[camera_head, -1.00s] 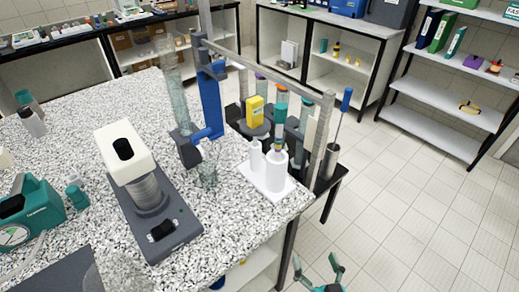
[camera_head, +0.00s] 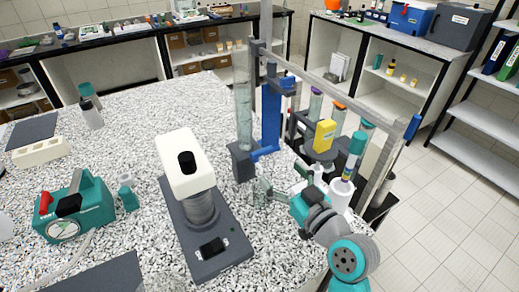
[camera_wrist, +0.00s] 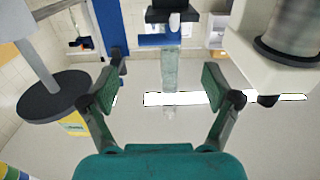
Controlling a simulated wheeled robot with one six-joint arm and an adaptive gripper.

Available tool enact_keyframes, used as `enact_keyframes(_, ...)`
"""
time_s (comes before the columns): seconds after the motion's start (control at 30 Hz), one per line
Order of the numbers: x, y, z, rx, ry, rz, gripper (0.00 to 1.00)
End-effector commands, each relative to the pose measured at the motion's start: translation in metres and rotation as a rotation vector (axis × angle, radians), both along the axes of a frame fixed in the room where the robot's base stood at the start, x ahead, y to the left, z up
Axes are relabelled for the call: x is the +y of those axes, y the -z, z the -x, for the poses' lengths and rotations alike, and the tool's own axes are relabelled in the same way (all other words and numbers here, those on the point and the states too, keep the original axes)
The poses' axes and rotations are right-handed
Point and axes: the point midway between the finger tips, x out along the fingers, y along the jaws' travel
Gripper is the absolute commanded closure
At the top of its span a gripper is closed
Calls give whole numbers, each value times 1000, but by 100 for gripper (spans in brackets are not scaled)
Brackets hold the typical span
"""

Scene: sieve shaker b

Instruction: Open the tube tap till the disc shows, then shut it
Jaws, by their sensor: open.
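The clear upright tube (camera_head: 244,105) stands on a dark block (camera_head: 241,160) beside a blue column (camera_head: 271,118). A blue tap part (camera_head: 265,153) sticks out low beside the block. A clear glass vessel (camera_head: 262,190) stands on the bench just in front. My gripper (camera_head: 288,194) is low over the bench, to the right of this vessel. In the wrist view its two green finger pads (camera_wrist: 160,87) are wide apart with nothing held. A clear glass piece (camera_wrist: 170,70) shows beyond them, below a dark block (camera_wrist: 172,13). I cannot make out a disc in the tube.
A yellow box (camera_head: 323,135), bottles and a metal frame (camera_head: 385,150) crowd the right side. A teal pump (camera_head: 75,207) stands at left.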

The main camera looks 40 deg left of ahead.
Motion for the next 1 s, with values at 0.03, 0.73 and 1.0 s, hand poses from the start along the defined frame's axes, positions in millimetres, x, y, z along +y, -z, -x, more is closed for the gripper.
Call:
enact_keyframes(0.03,7,0,-2,0,-2,0,12)
enact_keyframes(0.73,89,0,-37,0,2,0,12)
enact_keyframes(1.0,89,0,-37,0,3,0,12)
